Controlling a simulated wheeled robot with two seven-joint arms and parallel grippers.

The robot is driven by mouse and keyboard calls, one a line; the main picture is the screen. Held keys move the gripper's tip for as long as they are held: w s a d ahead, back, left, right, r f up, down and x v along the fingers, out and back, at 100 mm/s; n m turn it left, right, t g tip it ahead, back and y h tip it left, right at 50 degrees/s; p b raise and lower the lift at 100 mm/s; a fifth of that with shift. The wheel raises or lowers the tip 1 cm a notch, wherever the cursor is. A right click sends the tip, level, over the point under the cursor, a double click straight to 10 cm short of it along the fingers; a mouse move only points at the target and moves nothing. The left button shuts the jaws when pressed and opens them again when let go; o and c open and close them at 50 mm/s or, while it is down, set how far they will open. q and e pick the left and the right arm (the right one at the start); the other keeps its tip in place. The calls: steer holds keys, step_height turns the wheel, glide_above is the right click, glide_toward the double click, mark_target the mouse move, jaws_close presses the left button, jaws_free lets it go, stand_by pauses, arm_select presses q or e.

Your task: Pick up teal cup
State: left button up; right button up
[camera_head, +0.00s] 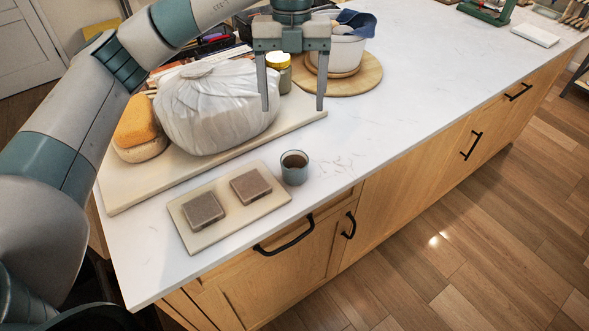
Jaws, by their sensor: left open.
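The teal cup (295,169) stands upright on the white countertop, just right of a small tray and close to the counter's front edge. It is small, with a dark inside. My left gripper (292,106) hangs above the counter, pointing down with its two fingers spread apart. It is open and empty, higher up in the picture than the cup and not touching it. My right gripper is not in this view.
A cream tray (229,218) with two brown square blocks lies beside the cup. A plastic-wrapped lump (218,108) and an orange sponge (136,121) sit on a board behind. A white bowl (345,55) stands on a round wooden board.

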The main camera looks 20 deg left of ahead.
arm_select(q)
steer(key=p, duration=0.4)
glide_above(294, 161)
steer(key=s, duration=0.3)
step_height(294, 161, down, 12)
steer(key=r, duration=0.1)
steer(key=shift+w+d+f, duration=0.1)
steer(key=shift+d+f, duration=0.2)
steer(key=shift+f, duration=0.25)
steer(key=shift+w+f+p, duration=0.1)
steer(key=shift+f+p, duration=0.45)
steer(key=shift+p, duration=0.05)
step_height(294, 161, down, 3)
steer(key=shift+w+d+p, duration=0.1)
steer(key=shift+d+p, duration=0.05)
steer(key=shift+p, duration=0.7)
steer(key=shift+f, duration=0.6)
steer(key=c, duration=1.2)
